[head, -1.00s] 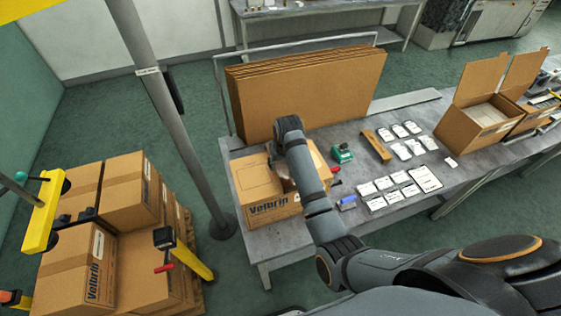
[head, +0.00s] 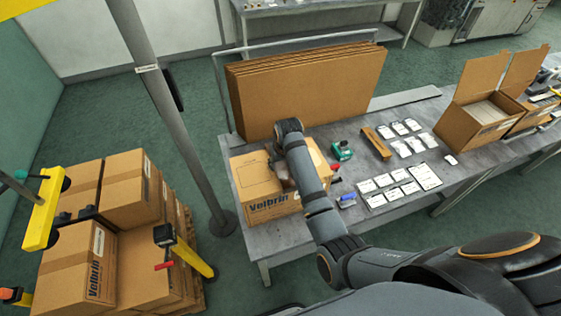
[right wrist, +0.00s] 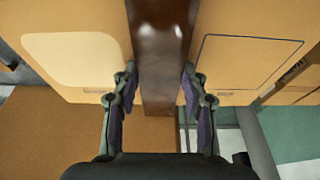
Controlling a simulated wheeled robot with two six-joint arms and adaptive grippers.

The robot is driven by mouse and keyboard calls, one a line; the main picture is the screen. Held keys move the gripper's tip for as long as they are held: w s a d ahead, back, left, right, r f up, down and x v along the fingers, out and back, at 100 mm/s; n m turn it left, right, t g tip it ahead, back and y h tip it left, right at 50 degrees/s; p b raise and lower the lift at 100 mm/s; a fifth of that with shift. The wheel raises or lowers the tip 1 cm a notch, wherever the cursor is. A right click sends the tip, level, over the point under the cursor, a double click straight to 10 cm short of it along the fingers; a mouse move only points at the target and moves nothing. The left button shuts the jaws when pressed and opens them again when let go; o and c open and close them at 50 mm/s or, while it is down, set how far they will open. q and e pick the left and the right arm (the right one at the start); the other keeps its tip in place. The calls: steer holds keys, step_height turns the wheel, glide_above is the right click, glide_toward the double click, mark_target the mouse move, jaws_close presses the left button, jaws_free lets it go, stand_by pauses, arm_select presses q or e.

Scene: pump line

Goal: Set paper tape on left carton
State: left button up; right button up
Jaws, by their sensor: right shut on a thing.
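The left carton (head: 260,192) is a closed brown box with blue Velbrin lettering, at the left end of the grey bench. My right gripper (head: 281,172) is low over its top, partly hidden by my own forearm. In the right wrist view the fingers (right wrist: 160,82) are shut on a glossy brown band, which looks like the paper tape (right wrist: 160,45) seen edge-on. The carton top (right wrist: 235,65) lies behind it. I cannot tell whether the tape touches the carton. My left gripper is not in view.
Flat cardboard sheets (head: 305,90) stand behind the carton. A green tool (head: 341,151), a blue item (head: 346,201), a brown bar (head: 376,143) and white packets (head: 385,181) lie to the right. An open carton (head: 470,125) is farther right. A grey post (head: 165,110) and stacked boxes (head: 75,262) stand left.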

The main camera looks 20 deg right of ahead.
steer(key=shift+s+f, duration=0.25)
steer(key=shift+f, duration=0.1)
steer(key=o, duration=0.6)
steer(key=shift+f, duration=0.1)
steer(key=shift+o, duration=1.1)
steer(key=shift+w+f, duration=0.1)
steer(key=shift+w, duration=0.05)
steer(key=shift+r, duration=0.3)
steer(key=shift+w+r, duration=0.15)
steer(key=shift+r, duration=3.3)
